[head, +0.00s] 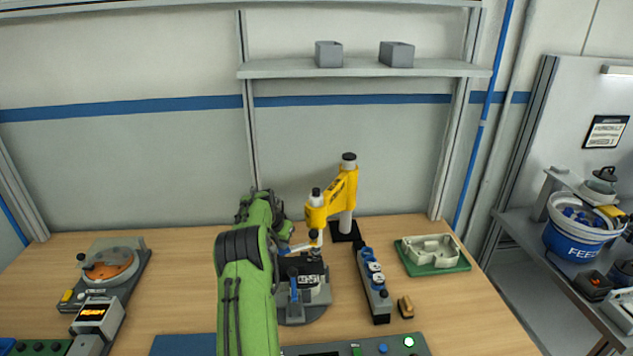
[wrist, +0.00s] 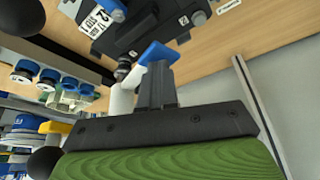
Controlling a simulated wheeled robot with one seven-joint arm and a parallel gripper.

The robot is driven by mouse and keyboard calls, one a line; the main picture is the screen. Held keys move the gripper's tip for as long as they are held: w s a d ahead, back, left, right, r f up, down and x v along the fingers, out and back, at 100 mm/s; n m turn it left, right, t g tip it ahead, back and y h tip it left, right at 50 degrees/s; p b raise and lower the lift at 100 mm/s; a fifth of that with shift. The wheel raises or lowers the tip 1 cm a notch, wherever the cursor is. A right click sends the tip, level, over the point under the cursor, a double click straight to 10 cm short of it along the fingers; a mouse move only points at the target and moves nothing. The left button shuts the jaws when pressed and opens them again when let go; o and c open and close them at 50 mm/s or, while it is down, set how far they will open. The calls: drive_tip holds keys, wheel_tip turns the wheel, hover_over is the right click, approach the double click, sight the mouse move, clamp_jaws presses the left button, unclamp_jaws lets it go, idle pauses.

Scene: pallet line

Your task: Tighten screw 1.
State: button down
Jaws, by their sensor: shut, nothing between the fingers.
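A yellow jointed screwdriver arm (head: 335,198) stands behind a fixture, its white and black spindle pointing down over a dark unit (head: 303,268). In the wrist view the dark unit (wrist: 140,25) carries white labels, and the white spindle (wrist: 121,101) ends in a dark tip close to it. My gripper (wrist: 157,75) is shut and empty. Its fingertips are beside a blue handle (wrist: 158,52); I cannot tell if they touch it. In the head view my green arm hides much of the gripper and the fixture's left side. I cannot make out screw 1 itself.
A rack with blue-topped pieces (head: 378,293) stands right of the fixture, near a green tray with a pale housing (head: 431,250). A round orange-topped device (head: 110,265) is at left. A control panel (head: 380,346) lines the front. Bare wood lies between the left device and my arm.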

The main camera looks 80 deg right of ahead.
wheel_tip(320, 180, up, 9)
drive_tip(key=p, duration=0.5)
drive_tip(key=shift+f+p, duration=0.2)
drive_tip(key=shift+p, duration=0.2)
drive_tip(key=shift+d, duration=0.1)
